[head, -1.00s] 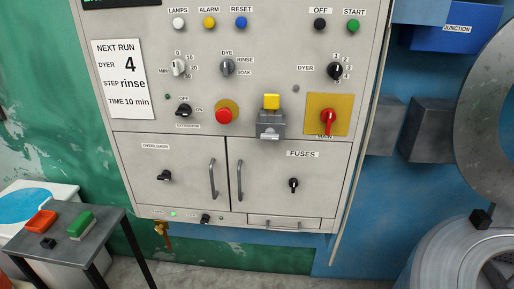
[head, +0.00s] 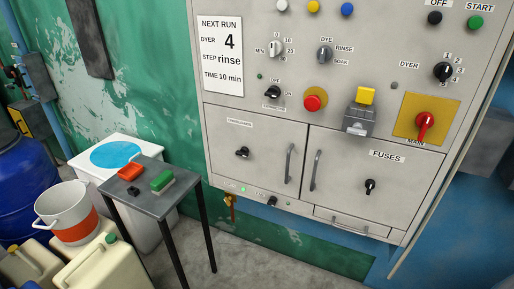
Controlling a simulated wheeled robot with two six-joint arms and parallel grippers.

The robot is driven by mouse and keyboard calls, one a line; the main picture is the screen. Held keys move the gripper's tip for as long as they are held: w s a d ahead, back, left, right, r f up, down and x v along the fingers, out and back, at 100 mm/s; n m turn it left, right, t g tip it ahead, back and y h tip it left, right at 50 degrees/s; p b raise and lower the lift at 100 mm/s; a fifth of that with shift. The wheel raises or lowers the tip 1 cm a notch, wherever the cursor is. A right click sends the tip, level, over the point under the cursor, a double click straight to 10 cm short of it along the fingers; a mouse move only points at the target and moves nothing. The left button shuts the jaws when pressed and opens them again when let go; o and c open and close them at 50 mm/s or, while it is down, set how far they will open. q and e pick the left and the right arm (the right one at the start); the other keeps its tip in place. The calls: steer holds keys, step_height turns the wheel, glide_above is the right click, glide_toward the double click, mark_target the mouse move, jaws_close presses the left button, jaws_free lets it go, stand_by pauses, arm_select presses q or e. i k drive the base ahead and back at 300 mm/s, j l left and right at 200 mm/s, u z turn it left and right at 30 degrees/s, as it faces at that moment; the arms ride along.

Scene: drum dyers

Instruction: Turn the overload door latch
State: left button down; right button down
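The overload door (head: 259,162) is the left of two doors low on the grey control cabinet, and it looks closed. Its label (head: 239,122) is too small to read clearly now. The black overload door latch (head: 242,152) is a small knob at the door's left side, under the label. A vertical grey handle (head: 289,164) stands at the door's right edge. The fuses door (head: 350,185), with its own black latch (head: 370,186), is beside it on the right and also looks closed. Neither of my grippers is in view.
A small grey table (head: 153,197) with a red-orange item and a green-topped item stands left of the cabinet. Behind it is a white container (head: 100,150). A white-and-orange bucket (head: 72,215) and jerrycans (head: 95,265) crowd the lower left. Floor (head: 260,255) before the cabinet looks clear.

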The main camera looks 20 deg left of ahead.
mark_target(244, 152)
steer(key=i+j, duration=0.15)
steer(key=j, duration=0.25)
steer(key=i+j, duration=0.15)
steer(key=j, duration=0.2)
steer(key=i+j+z, duration=0.1)
steer(key=j, duration=0.3)
steer(key=i+j, duration=0.25)
steer(key=j, duration=0.15)
steer(key=i+j+z, duration=0.1)
steer(key=j, duration=0.25)
